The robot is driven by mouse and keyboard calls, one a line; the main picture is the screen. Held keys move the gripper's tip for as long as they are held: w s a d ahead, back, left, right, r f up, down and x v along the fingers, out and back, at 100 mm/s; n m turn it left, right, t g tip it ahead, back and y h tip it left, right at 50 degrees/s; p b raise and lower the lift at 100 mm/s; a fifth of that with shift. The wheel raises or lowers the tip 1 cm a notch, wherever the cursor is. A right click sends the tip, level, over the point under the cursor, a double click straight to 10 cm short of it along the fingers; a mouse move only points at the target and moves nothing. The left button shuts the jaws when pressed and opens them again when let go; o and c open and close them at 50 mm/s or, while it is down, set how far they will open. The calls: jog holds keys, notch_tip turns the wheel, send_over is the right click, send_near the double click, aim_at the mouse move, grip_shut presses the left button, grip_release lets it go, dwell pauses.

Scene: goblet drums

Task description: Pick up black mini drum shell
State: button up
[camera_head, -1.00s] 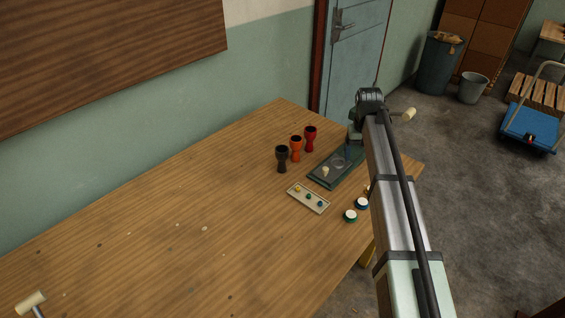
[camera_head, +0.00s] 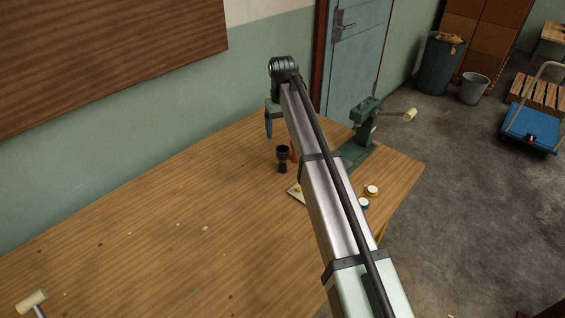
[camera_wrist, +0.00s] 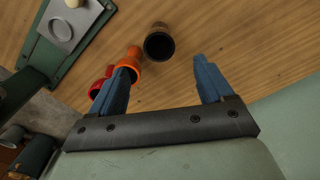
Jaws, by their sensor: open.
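The black mini drum shell (camera_head: 282,158) stands upright on the wooden table in the head view, just left of my arm. In the wrist view the black shell (camera_wrist: 159,43) shows its dark open mouth, beyond and between my fingertips. My gripper (camera_wrist: 168,64) is open and empty, its two blue fingers apart. In the head view my gripper (camera_head: 268,125) hangs above the table, behind and left of the black shell. An orange shell (camera_wrist: 130,64) is beside the black one, partly behind a finger. A red shell (camera_wrist: 98,88) lies beyond it, also partly hidden.
A green press (camera_head: 366,125) stands at the table's right end. A small tray (camera_head: 295,192) and white-topped round pieces (camera_head: 372,190) are near my arm, partly covered. A mallet (camera_head: 32,303) lies at the lower left. The table's left part is mostly clear.

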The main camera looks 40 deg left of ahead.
aim_at(283, 154)
notch_tip(283, 154, down, 11)
jog(key=shift+d+r, duration=0.15)
dwell(0.4)
jog(key=c, duration=1.1)
jog(key=shift+c, duration=0.2)
